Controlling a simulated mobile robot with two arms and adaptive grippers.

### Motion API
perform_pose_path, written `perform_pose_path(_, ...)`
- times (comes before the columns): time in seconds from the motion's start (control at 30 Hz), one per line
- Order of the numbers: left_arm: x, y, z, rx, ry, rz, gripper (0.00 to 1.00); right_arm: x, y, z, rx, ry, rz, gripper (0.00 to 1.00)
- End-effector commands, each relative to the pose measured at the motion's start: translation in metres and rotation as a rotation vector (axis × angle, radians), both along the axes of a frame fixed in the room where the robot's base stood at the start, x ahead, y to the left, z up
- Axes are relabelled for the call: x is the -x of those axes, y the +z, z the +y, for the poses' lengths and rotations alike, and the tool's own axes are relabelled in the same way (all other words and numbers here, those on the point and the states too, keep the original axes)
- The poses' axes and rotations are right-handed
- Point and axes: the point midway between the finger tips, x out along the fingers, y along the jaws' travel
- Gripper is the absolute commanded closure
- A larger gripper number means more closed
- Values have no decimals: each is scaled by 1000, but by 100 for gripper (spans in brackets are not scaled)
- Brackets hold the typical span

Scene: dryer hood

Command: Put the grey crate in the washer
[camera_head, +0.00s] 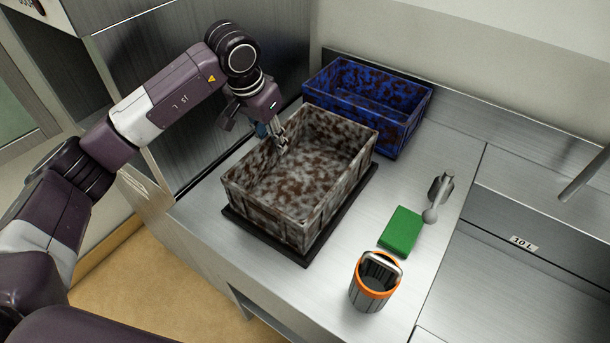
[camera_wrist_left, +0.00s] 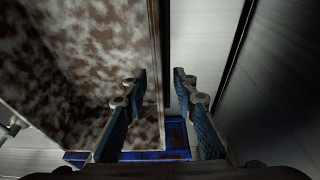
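The grey crate (camera_head: 308,215), mottled with brown stains, sits upright and empty on a dark flat base (camera_head: 352,205) on the steel counter. My left gripper (camera_head: 281,140) is at the crate's far left rim, pointing down. In the left wrist view my left gripper (camera_wrist_left: 158,88) is open, with a clear gap between its fingers. The grey crate's rim (camera_wrist_left: 155,60) runs up between the lines of the two fingers, one over the inside and one over the outside. I cannot tell whether they touch it. No washer can be clearly made out. My right gripper is not in view.
A blue stained crate (camera_head: 398,138) stands just behind the grey one. A green sponge (camera_head: 401,231), an orange-rimmed container (camera_head: 371,292) and a metal fixture (camera_head: 437,195) are to the right, beside a steel recess (camera_head: 520,215). A tall steel panel (camera_head: 190,75) stands at the back left.

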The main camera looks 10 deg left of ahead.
Motion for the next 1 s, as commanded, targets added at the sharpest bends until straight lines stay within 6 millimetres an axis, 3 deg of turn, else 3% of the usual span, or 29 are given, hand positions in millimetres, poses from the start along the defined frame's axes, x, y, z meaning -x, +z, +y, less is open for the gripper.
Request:
perform_pose_path(0.2, 0, -26, -1, 2, 0, 5, 74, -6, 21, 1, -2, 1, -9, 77)
perform_pose_path(0.33, -5, -42, -3, 2, 0, 3, 74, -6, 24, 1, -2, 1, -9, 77)
perform_pose_path(0.63, -7, -48, -3, 2, 1, 0, 74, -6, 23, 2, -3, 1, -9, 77)
perform_pose_path(0.87, -7, -48, -3, 1, 0, -1, 99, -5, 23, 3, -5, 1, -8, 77)
perform_pose_path(1.0, -7, -48, -3, 2, 1, 0, 100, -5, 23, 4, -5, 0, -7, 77)
